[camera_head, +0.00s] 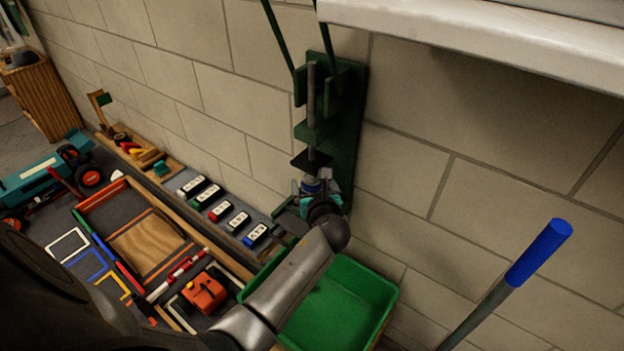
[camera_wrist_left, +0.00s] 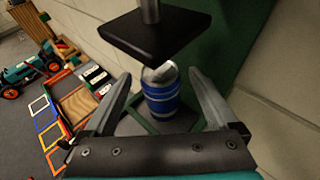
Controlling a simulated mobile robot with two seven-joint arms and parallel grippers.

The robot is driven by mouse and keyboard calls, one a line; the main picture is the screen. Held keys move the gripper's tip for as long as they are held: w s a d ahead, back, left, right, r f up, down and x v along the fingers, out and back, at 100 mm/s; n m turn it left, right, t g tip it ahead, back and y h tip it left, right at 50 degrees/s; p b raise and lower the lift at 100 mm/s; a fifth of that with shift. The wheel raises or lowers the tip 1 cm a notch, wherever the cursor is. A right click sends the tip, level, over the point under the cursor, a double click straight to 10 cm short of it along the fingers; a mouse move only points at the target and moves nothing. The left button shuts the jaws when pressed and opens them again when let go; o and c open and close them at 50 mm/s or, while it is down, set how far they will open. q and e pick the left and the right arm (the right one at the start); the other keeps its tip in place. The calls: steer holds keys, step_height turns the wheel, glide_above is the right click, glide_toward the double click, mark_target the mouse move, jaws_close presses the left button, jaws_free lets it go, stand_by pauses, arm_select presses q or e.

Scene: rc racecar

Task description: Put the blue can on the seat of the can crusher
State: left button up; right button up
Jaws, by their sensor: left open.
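The green can crusher (camera_head: 345,130) is fixed to the block wall, its dark press plate (camera_wrist_left: 155,32) above the seat. The blue can (camera_wrist_left: 162,98), with a silver top and blue bands, stands upright beneath that plate and appears to rest on the grey, green-edged seat (camera_wrist_left: 186,122). In the head view only a little of the can (camera_head: 311,184) shows, behind my gripper. My left gripper (camera_wrist_left: 160,80) is open, with one finger on each side of the can; gaps show between fingers and can. In the head view my left gripper (camera_head: 319,197) covers most of the seat.
A green bin (camera_head: 345,305) is below the crusher. A blue-ended lever (camera_head: 538,252) rises at the right. A white ledge (camera_head: 480,32) overhangs at the top right. Several labelled blocks (camera_head: 221,211), a wooden-bottomed tray (camera_head: 148,246) and a teal toy car (camera_head: 40,180) are at the left.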

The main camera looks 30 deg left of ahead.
arm_select(q)
steer(key=p+v, duration=0.2)
steer(key=v, duration=0.8)
steer(key=shift+p, duration=0.3)
arm_select(e)
steer(key=r, duration=0.2)
steer(key=s+r, duration=0.1)
steer(key=shift+a, duration=0.4)
